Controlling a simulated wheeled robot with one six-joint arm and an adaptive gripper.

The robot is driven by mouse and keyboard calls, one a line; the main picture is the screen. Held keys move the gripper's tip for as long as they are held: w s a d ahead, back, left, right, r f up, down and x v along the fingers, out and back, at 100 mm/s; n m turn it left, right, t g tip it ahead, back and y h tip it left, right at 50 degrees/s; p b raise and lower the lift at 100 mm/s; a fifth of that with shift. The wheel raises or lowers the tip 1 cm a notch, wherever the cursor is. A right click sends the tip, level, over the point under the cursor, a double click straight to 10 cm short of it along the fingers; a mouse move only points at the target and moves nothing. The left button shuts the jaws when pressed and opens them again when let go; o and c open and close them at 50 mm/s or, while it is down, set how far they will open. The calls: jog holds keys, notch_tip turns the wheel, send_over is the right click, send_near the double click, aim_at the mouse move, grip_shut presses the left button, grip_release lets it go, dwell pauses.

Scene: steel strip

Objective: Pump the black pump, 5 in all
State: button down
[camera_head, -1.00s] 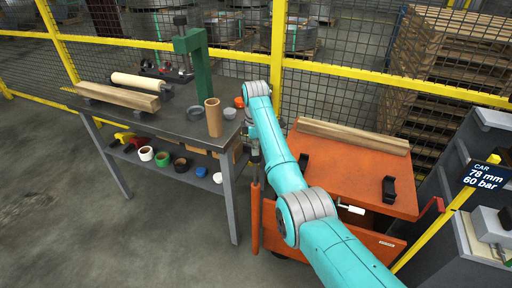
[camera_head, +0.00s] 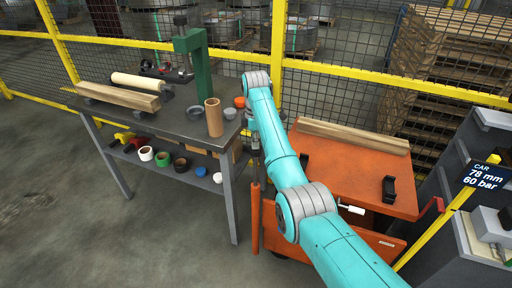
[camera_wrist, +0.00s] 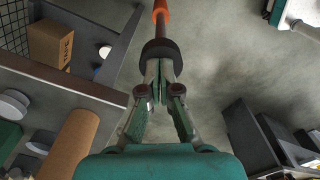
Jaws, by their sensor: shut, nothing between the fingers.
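An upright pump with an orange tube (camera_head: 255,222) and a thin rod rising from its top stands between the grey table and the orange cart. In the wrist view a black round knob (camera_wrist: 160,50) sits on the rod, with the orange part (camera_wrist: 161,10) beyond it. My gripper (camera_wrist: 160,78) is shut and empty, its fingertips at the near side of the black knob. I cannot tell whether they touch it. In the head view my gripper is small and partly hidden by my arm, above the tube.
The orange cart (camera_head: 340,170) at right holds a beam and black brackets. A yellow-framed mesh fence stands behind. Floor in front is clear.

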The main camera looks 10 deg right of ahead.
aim_at(256, 152)
jog(key=shift+f, duration=2.85)
jog(key=shift+r, duration=3.15)
jog(key=shift+s, duration=0.1)
